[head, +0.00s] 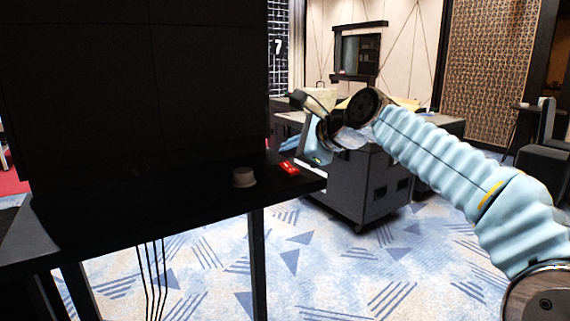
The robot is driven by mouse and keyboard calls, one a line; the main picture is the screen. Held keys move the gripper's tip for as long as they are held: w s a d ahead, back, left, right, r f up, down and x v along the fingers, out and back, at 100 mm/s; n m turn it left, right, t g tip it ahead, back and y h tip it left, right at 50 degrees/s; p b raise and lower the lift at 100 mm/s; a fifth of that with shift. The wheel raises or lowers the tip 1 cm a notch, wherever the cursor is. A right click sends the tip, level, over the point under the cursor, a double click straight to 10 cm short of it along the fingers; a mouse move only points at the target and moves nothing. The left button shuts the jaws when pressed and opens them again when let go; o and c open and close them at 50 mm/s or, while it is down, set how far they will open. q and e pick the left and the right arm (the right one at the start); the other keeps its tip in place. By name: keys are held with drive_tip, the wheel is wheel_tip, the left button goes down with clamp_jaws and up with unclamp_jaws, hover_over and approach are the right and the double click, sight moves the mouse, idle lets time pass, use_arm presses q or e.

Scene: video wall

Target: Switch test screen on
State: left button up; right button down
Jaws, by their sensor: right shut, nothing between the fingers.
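The test screen (135,85) is a large dark panel at the left and shows no picture. It stands on a black table (150,215). A small red object (289,168) with a pale mark lies near the table's right end; I cannot tell whether it is the switch. My right gripper (316,154), at the end of the pale blue sleeved arm, is shut and empty. In the picture it appears just right of and above the red object, with a gap between them. Its fingertips are small and hard to make out. My left gripper is not in view.
A small grey-beige round object (243,177) stands left of the red one. Dark cables (152,280) hang below the table. A dark wheeled case (365,185) stands behind my right arm. The patterned carpet (390,270) is open at the lower right.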

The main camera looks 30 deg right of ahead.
drive_tip(key=shift+f, duration=0.1)
idle(0.7)
drive_tip(key=shift+w+f, duration=0.1)
drive_tip(key=shift+f, duration=0.2)
drive_tip(key=shift+w+f+b, duration=0.15)
drive_tip(key=shift+f+b, duration=0.15)
drive_tip(key=shift+f, duration=0.05)
idle(0.6)
drive_tip(key=shift+r, duration=0.1)
drive_tip(key=shift+s+r+p, duration=0.3)
drive_tip(key=shift+r+p, duration=0.4)
drive_tip(key=shift+p, duration=0.1)
